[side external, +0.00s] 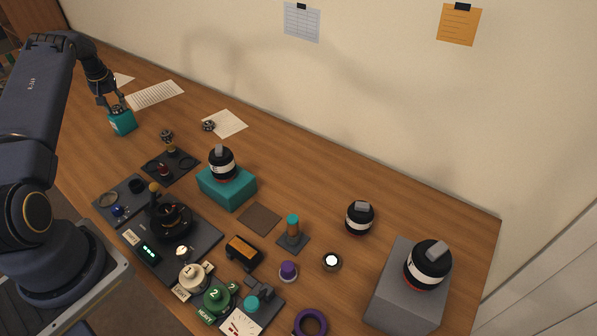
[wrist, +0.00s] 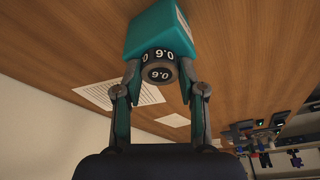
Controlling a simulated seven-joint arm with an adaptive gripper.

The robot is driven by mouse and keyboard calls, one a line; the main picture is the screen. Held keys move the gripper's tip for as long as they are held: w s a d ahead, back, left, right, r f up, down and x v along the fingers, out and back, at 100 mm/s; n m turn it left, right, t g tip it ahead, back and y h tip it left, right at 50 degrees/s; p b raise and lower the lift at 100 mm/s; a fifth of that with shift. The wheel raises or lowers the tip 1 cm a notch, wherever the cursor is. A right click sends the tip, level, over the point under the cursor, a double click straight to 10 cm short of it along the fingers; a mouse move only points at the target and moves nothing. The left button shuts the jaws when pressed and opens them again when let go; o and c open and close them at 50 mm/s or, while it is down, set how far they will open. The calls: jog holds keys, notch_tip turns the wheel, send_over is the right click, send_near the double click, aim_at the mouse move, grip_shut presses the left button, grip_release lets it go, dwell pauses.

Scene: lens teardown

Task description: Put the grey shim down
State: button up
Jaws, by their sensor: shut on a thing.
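My gripper (side external: 117,109) is low over the far left part of the table. In the wrist view my gripper (wrist: 160,75) is shut on a small dark grey round piece, the grey shim (wrist: 158,68), with upside-down white markings that seem to read 0.6. A teal block (wrist: 160,32) lies directly beyond the shim; it also shows under my gripper in the side external view (side external: 123,124). I cannot tell whether the shim touches the block. In the side external view the fingers mostly hide the shim.
Two small dark round pieces (side external: 166,135) (side external: 208,126) lie right of the teal block. Paper sheets (side external: 155,94) lie behind. A dark mat (side external: 182,158) with small parts, a second teal block (side external: 227,189) under a lens, and a grey block (side external: 395,300) stand further right.

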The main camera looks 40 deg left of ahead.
jog(key=o, duration=1.1)
jog(key=shift+f, duration=0.1)
jog(key=shift+o, duration=0.2)
